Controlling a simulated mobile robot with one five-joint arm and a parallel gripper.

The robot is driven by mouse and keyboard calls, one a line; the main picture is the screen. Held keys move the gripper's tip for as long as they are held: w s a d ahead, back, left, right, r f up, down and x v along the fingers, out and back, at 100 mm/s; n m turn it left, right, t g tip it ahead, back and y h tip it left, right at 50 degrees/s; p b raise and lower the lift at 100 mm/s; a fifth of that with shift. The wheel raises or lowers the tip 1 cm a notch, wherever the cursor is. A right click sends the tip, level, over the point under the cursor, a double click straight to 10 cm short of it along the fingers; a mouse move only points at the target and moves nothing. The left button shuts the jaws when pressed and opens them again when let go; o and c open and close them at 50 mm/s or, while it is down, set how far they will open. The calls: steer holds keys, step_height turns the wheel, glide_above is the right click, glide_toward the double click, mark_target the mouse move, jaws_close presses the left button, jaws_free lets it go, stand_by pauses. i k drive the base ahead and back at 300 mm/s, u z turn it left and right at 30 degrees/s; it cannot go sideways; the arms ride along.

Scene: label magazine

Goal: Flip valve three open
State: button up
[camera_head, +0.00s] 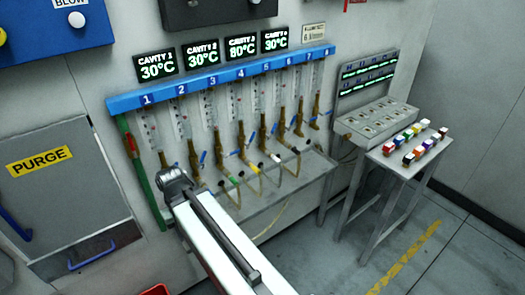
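A blue manifold bar (220,80) on the wall carries numbers 1 to 8, each above a clear flow tube and a brass fitting. Number three (212,80) has a tube (208,106) below it, then a brass valve body (219,146). Small blue levers show beside the lower brass fittings. The angle of valve three's lever is too small to tell. My arm's dark end (175,186) is in front of the lower left of the manifold, below column one and left of valve three. No fingers can be made out there, nor anything held.
Hoses with green, yellow and dark ends hang below the valves over a grey ledge (290,190). A small table (408,152) with coloured blocks stands right, beside a sloped console (376,120). A PURGE panel (60,190) is left. Floor is clear at lower right.

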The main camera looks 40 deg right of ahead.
mark_target(235, 152)
steer(key=z, duration=0.05)
steer(key=k, duration=1)
steer(key=z, duration=0.5)
steer(key=i, duration=1)
